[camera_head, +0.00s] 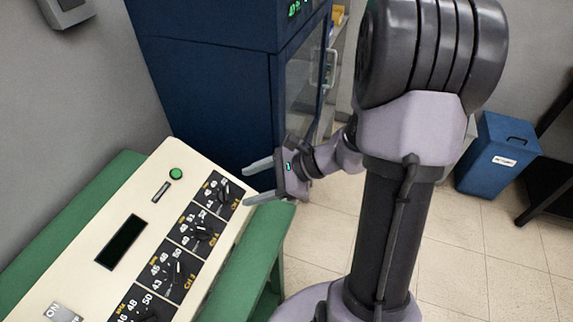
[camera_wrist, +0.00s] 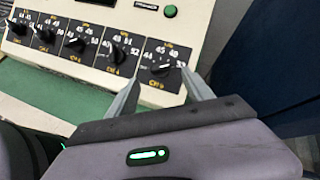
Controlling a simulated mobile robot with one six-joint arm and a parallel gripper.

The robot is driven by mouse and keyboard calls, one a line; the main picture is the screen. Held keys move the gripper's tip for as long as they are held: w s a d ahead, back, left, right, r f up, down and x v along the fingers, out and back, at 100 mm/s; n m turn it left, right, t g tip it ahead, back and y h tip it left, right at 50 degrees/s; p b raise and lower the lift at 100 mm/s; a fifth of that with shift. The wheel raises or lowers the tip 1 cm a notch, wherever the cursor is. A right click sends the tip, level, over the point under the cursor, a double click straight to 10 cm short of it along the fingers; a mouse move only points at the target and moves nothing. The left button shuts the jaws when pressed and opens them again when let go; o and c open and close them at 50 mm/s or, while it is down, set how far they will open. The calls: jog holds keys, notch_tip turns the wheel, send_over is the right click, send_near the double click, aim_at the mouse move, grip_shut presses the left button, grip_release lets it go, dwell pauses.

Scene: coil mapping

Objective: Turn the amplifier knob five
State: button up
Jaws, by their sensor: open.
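The amplifier is a cream sloped panel (camera_head: 150,218) with a row of black knobs on dark dial plates. Knob five (camera_head: 222,188) is the farthest one in the head view and the rightmost one in the wrist view (camera_wrist: 160,69). Its pointer lies nearly sideways in the wrist view. My gripper (camera_head: 248,186) is open and empty, with its fingertips by the panel's right edge, facing knob five. In the wrist view my gripper (camera_wrist: 160,80) has one fingertip to each side of the knob's dial, and I see no contact.
Knob four (camera_wrist: 117,54) sits close to the left of knob five. The panel also has a green button (camera_head: 176,174) and a dark display (camera_head: 121,242). It rests on a green bench (camera_head: 262,238). A dark blue cabinet (camera_head: 205,75) stands behind. A blue bin (camera_head: 498,155) is at right.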

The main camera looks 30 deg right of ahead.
jog(key=p+v, duration=0.2)
jog(key=v, duration=0.8)
jog(key=shift+s+d+r+p, duration=0.2)
jog(key=shift+d+r+p, duration=0.05)
jog(key=shift+r+p, duration=0.1)
jog(key=s+a+r+n+h+b, duration=0.1)
jog(key=s+a+r+n+h, duration=0.1)
jog(key=a+n, duration=0.3)
jog(key=s+a+r+n+h+b, duration=0.2)
jog(key=s+a+n, duration=0.2)
jog(key=n, duration=0.3)
jog(key=s+a+r+n+g+h+b, duration=0.1)
jog(key=s+a+r+n+h, duration=0.1)
jog(key=a+n, duration=0.3)
jog(key=shift+s+a+r+n+h, duration=0.4)
jog(key=shift+s+a+h, duration=0.2)
jog(key=shift+s+a, duration=0.35)
jog(key=shift+a, duration=0.1)
